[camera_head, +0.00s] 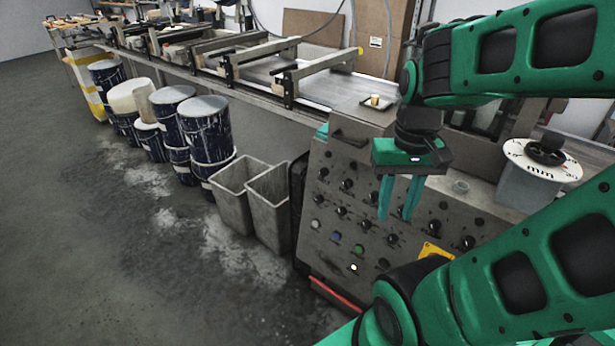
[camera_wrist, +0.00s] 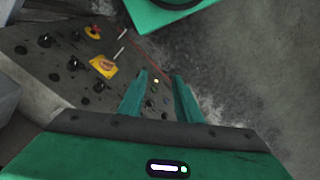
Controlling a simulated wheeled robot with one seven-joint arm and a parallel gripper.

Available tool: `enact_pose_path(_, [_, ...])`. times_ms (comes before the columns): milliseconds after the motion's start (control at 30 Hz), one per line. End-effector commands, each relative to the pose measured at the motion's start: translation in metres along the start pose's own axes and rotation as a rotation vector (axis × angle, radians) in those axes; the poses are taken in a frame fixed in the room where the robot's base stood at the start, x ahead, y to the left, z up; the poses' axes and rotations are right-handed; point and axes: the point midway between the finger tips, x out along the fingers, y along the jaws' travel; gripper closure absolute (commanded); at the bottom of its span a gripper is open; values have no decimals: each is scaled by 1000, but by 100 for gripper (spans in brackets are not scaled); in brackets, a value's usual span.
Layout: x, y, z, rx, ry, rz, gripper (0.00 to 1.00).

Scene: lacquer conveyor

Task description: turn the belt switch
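The grey control panel (camera_head: 350,198) slopes in front of me and carries several black knobs and coloured buttons. It also shows in the wrist view (camera_wrist: 32,66). Which knob is the belt switch cannot be told, as no label is readable. My gripper (camera_head: 394,215) points down in front of the panel. It is open, with a gap between its two green fingers and nothing held. In the wrist view my gripper (camera_wrist: 161,75) has a small lit button (camera_wrist: 156,81) between its fingertips. The fingers cover part of the panel in the head view.
Two grey bins (camera_head: 267,208) stand left of the panel. Several paint-streaked drums (camera_head: 206,131) line the conveyor (camera_head: 262,67) farther back. A yellow warning label (camera_wrist: 104,66) and a red knob on yellow (camera_wrist: 93,31) are on the panel. The floor at left is clear.

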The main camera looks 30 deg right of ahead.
Motion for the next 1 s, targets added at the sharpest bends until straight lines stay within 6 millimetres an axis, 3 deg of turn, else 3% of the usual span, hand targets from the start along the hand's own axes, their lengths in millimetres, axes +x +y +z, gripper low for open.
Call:
enact_pose_path(67, [0,0,0,0,0,0,69])
enact_pose_path(167, [-1,1,2,-3,2,0,58])
enact_pose_path(233, [-4,6,8,-13,8,-1,58])
enact_pose_path(367, [2,2,-4,-77,-11,35,58])
enact_pose_path(1000, [79,-27,-127,-801,-208,511,58])
